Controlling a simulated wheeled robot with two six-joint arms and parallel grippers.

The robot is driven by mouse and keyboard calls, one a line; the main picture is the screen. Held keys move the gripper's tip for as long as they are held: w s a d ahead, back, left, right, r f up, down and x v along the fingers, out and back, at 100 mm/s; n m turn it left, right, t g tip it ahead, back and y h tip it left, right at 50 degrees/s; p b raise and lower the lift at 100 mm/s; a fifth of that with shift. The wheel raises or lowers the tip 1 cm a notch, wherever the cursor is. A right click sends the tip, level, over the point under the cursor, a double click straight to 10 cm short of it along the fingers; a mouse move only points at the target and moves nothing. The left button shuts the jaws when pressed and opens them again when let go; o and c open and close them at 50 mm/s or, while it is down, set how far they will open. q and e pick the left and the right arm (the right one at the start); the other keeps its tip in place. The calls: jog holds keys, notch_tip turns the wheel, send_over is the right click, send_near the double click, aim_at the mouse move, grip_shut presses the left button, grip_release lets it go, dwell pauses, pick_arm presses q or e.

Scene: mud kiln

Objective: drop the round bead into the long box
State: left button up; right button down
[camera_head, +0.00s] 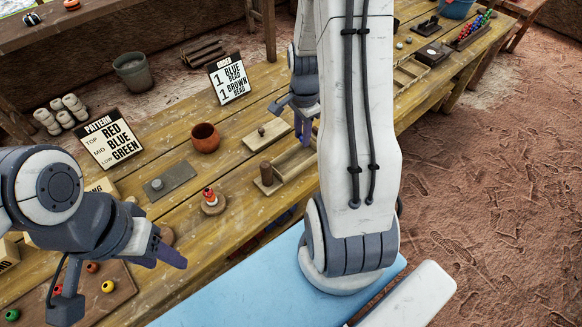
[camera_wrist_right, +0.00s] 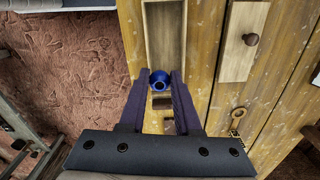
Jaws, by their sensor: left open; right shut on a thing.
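The round bead (camera_wrist_right: 160,81) is blue and glossy, with a dark hole. My right gripper (camera_wrist_right: 162,79) is shut on it, with a finger on either side. The long box (camera_wrist_right: 165,28) is a narrow open wooden trough, seen from above just past the bead in the right wrist view. It also shows in the head view (camera_head: 297,168), below my right gripper (camera_head: 305,132) and partly hidden by my arm. The bead is hidden in the head view. My left gripper (camera_head: 168,250) is open at the lower left, far from the box.
A board with a knob (camera_head: 265,132) lies beside the box. A clay pot (camera_head: 206,137), a small stack of beads (camera_head: 211,200) and an order sign (camera_head: 229,79) stand on the table.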

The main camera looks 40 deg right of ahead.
jog(key=shift+f, duration=0.5)
jog(key=shift+s, duration=0.1)
jog(key=c, duration=0.5)
grip_release()
jog(key=shift+r, duration=0.1)
notch_tip(320, 180, up, 10)
jog(key=shift+r, duration=0.2)
